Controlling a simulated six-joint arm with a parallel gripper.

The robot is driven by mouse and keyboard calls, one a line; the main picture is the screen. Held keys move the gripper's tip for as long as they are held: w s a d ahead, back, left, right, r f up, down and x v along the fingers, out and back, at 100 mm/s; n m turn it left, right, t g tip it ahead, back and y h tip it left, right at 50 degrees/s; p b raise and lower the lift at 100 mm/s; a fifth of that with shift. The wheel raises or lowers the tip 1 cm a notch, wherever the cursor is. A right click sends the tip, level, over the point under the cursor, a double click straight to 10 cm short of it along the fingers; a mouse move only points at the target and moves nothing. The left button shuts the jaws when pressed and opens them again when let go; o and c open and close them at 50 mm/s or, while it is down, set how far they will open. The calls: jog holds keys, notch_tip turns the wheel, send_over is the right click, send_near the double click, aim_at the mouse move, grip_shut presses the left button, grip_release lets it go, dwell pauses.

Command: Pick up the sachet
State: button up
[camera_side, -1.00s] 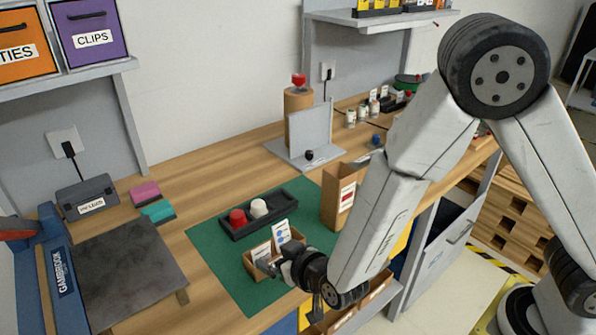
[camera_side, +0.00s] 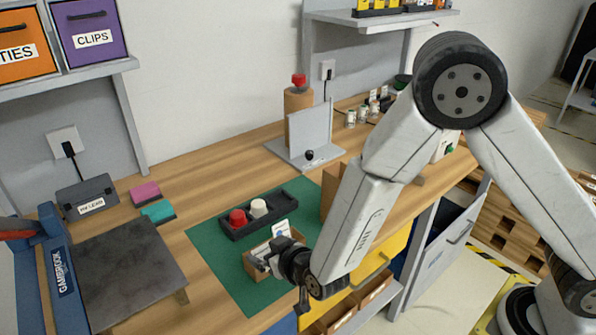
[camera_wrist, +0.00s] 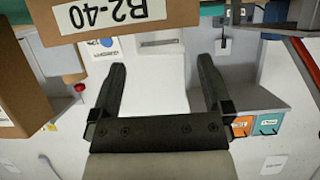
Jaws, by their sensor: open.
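A white packet with a blue mark (camera_side: 281,229), likely the sachet, stands upright in a small open cardboard box (camera_side: 250,268) on the green mat. My gripper (camera_side: 264,262) is over the front of this box in the side view and covers part of it. Whether it touches the box cannot be told. In the wrist view my gripper (camera_wrist: 162,66) has its two dark fingers spread wide, with nothing clearly held between them. A cardboard face with an upside-down label (camera_wrist: 112,14) crosses the top of that view.
A black tray (camera_side: 287,200) with a red-capped and a white-capped item lies behind the box on the green mat (camera_side: 212,247). A taller cardboard box (camera_side: 329,188) stands to the right, partly behind my arm. A dark plate (camera_side: 125,270) lies left.

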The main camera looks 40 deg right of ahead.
aim_at(261, 246)
jog(key=shift+x, duration=1.9)
jog(key=c, duration=1.2)
jog(key=shift+r, duration=0.15)
jog(key=shift+r, duration=4.85)
